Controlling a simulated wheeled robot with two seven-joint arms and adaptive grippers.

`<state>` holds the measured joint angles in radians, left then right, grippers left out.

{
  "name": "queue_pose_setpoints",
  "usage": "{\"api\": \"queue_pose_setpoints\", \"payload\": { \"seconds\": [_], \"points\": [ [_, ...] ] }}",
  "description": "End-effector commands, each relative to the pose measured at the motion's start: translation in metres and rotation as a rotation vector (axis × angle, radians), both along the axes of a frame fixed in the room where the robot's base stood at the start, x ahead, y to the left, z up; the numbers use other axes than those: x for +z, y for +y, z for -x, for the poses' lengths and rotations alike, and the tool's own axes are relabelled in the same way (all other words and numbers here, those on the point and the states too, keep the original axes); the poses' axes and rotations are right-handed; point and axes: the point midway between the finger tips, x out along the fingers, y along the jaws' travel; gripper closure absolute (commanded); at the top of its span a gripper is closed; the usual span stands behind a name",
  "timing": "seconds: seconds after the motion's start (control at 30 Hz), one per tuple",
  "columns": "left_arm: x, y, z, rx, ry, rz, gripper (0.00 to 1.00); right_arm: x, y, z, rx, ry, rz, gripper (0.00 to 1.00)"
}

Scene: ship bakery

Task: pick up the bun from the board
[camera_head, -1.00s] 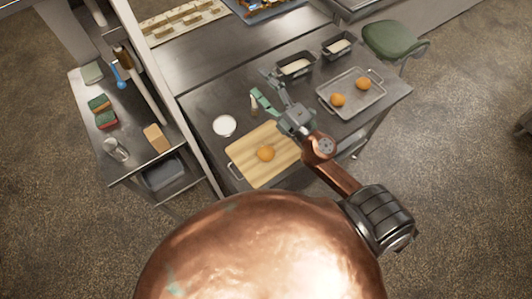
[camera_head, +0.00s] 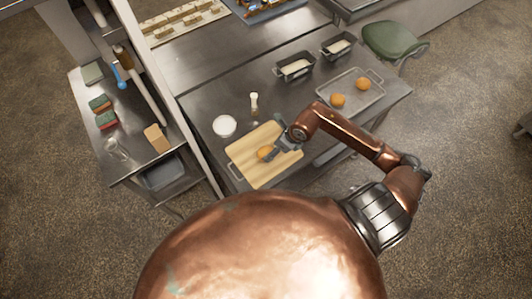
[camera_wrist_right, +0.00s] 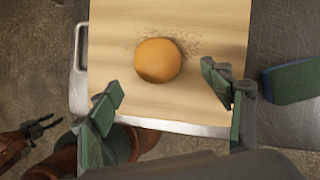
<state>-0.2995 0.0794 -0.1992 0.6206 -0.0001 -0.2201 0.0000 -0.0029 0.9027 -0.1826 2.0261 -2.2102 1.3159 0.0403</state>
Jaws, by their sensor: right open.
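The round orange-brown bun (camera_head: 263,153) lies on the light wooden board (camera_head: 250,172). In the right wrist view the bun (camera_wrist_right: 158,60) sits whole on the board (camera_wrist_right: 215,30), just beyond the fingertips. My right gripper (camera_head: 279,152) is low over the board, at the right side of the bun in the head view. In the wrist view its green-padded fingers (camera_wrist_right: 162,88) are spread wide, with nothing between the pads. A dark gripper on a copper arm, seemingly my left one (camera_wrist_right: 42,130), shows small at the lower left of the wrist view, away from the board.
A white round dish (camera_head: 224,126) and a small pale-topped bottle (camera_head: 254,101) stand behind the board. A tray (camera_head: 362,105) with two buns is at the right, near two dark pans (camera_head: 294,68). A green block (camera_wrist_right: 292,82) lies right of the board.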

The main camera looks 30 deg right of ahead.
Motion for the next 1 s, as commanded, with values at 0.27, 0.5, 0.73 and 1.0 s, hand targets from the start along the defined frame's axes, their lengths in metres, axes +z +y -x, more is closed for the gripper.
{"api": "queue_pose_setpoints", "payload": {
  "seconds": [0.27,0.5,0.73,1.0],
  "points": [
    [0.014,0.0,0.0,-0.001,0.0,0.0,0.6,-0.031,0.011,-0.009,-0.001,0.002,-0.006,0.27],
    [0.015,0.001,0.0,-0.001,0.0,-0.001,0.6,-0.051,0.014,-0.016,0.0,-0.002,-0.003,0.27],
    [0.014,0.001,0.0,-0.001,0.0,-0.001,0.6,-0.051,0.014,-0.016,0.001,-0.002,-0.003,0.3],
    [0.014,0.0,0.0,-0.002,0.0,0.0,0.6,-0.051,0.014,-0.016,0.0,-0.002,-0.003,0.49]
  ]
}}
